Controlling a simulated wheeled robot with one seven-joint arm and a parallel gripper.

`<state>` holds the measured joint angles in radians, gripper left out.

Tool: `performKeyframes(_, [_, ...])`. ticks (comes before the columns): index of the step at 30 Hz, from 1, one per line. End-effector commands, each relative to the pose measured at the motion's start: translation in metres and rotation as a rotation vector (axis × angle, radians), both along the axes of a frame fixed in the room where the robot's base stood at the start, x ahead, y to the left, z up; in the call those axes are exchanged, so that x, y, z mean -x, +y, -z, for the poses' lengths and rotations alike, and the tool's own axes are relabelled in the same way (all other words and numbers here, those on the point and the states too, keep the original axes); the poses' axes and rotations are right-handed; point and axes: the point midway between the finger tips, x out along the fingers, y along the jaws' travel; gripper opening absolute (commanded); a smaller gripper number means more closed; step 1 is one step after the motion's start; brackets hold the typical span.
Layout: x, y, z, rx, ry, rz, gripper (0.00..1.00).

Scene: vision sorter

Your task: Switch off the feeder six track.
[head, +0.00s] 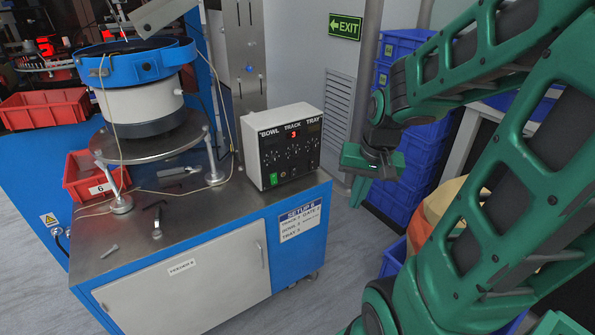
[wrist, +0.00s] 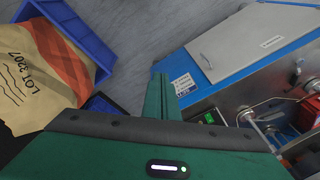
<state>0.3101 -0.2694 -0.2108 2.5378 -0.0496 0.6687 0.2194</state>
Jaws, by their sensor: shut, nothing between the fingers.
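The grey control box (head: 290,150) stands on the front right of the steel-topped cabinet. Its dark panel is lettered BOWL, TRACK and TRAY, with a red 3 (head: 294,134) lit under TRACK and rows of small dials. A green switch (head: 273,179) sits at its lower left and also shows in the wrist view (wrist: 208,118). The dials' settings are too small to read. My gripper (head: 356,192) is shut and empty, pointing down in the air to the right of the box, apart from it. Its green fingers (wrist: 159,95) show in the wrist view.
A blue bowl feeder (head: 135,62) and a red bin marked 6 (head: 82,186) stand left of the box. Loose tools lie on the steel top. A SETUP 6 card (head: 300,220) is on the cabinet. Blue crates (head: 412,175) stand right, behind my arm.

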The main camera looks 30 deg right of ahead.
Motion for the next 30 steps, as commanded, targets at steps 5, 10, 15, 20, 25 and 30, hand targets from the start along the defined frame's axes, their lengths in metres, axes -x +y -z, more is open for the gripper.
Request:
performKeyframes(5, [-0.075,-0.011,0.031,-0.071,-0.156,0.138,0.0])
performKeyframes(10, [-0.14,-0.021,0.055,-0.184,-0.32,0.303,0.0])
performKeyframes(15, [-0.191,-0.035,0.074,-0.32,-0.472,0.49,0.0])
performKeyframes(20, [-0.219,-0.049,0.083,-0.422,-0.575,0.633,0.0])
performKeyframes(25, [-0.232,-0.057,0.086,-0.477,-0.628,0.709,0.0])
performKeyframes(30, [-0.234,-0.059,0.086,-0.485,-0.638,0.72,0.0])
